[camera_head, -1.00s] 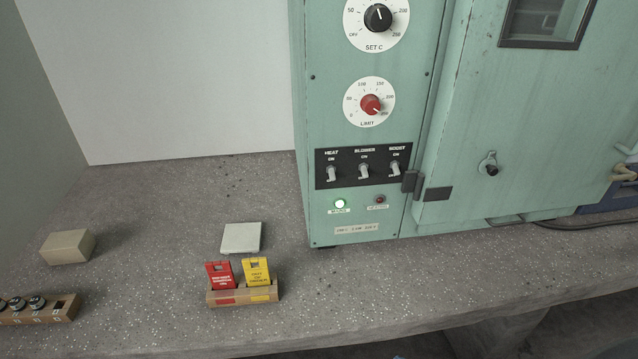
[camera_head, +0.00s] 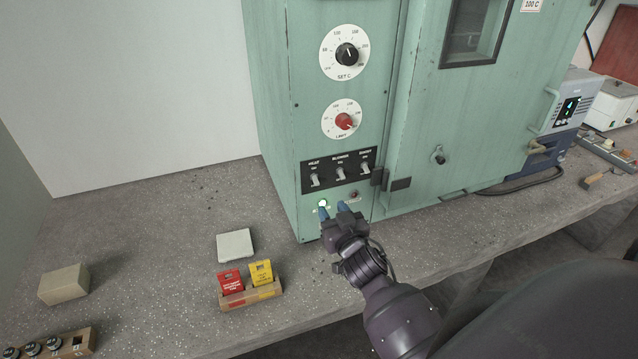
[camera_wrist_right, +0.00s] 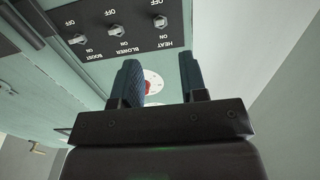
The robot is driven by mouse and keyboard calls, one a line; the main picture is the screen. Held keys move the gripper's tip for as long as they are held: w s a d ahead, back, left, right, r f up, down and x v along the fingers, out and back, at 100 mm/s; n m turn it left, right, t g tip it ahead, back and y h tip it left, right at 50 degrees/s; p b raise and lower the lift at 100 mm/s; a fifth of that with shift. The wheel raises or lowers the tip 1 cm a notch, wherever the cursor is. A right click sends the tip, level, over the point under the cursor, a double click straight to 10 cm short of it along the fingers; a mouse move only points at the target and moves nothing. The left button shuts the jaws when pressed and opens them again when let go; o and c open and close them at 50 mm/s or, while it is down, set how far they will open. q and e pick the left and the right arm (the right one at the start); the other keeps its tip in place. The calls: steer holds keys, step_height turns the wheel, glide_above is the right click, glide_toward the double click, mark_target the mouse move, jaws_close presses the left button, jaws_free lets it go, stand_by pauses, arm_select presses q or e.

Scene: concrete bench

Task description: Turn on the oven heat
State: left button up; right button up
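The green oven (camera_head: 280,110) stands on the bench. Its black switch panel carries three toggles under an ON mark: the heat switch (camera_head: 315,181) at the left, then blower (camera_head: 340,173) and boost (camera_head: 366,168). All three levers look tilted down, away from ON. My right gripper (camera_head: 333,210) is open and empty, just below the panel by the lit green lamp (camera_head: 323,203). In the right wrist view, the heat switch (camera_wrist_right: 160,21) shows upside down beyond the open fingers (camera_wrist_right: 160,85). My left gripper is not in view.
Above the panel are a red limit dial (camera_head: 344,121) and a black set dial (camera_head: 346,54). A dark lamp (camera_head: 354,194) sits right of the green one. A wooden holder (camera_head: 252,298) with red and yellow tags and a pale square pad (camera_head: 235,245) lie left on the bench.

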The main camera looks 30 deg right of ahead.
mark_target(317, 185)
steer(key=x, duration=0.9)
steer(key=shift+w+d, duration=0.1)
steer(key=shift+w, duration=0.3)
steer(key=shift+c, duration=0.4)
jaws_close()
